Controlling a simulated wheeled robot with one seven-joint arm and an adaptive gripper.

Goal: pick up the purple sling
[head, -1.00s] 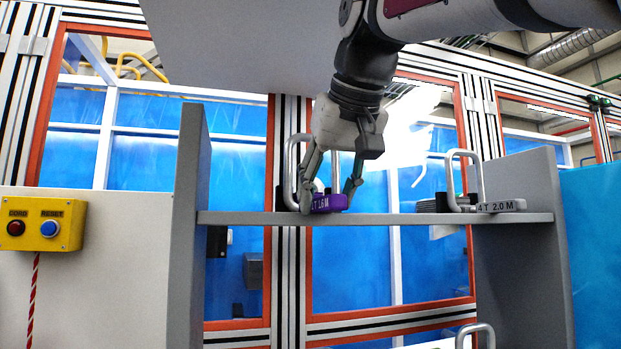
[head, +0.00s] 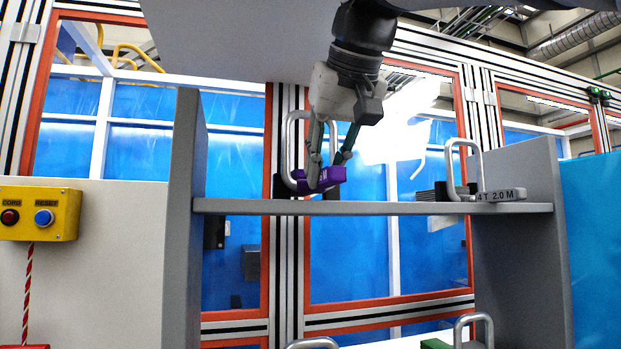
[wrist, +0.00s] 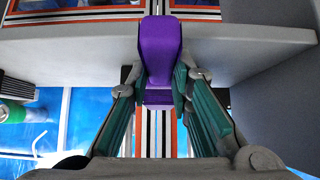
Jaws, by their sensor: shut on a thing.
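The purple sling (head: 325,175) is a small purple block, held slightly tilted just above the grey shelf (head: 400,208) in the head view. My gripper (head: 327,180) comes down from above and is shut on it. In the wrist view the purple sling (wrist: 161,50) sits between the two green-padded fingers of my gripper (wrist: 160,95). A metal loop handle (head: 290,145) with a black base stands on the shelf just left of and partly behind the sling.
A grey sling labelled 4 T 2.0 M (head: 495,195) lies at the shelf's right, beside another loop handle (head: 466,165). Grey upright panels close both shelf ends. A yellow button box (head: 38,214) is at the left. The shelf's middle is clear.

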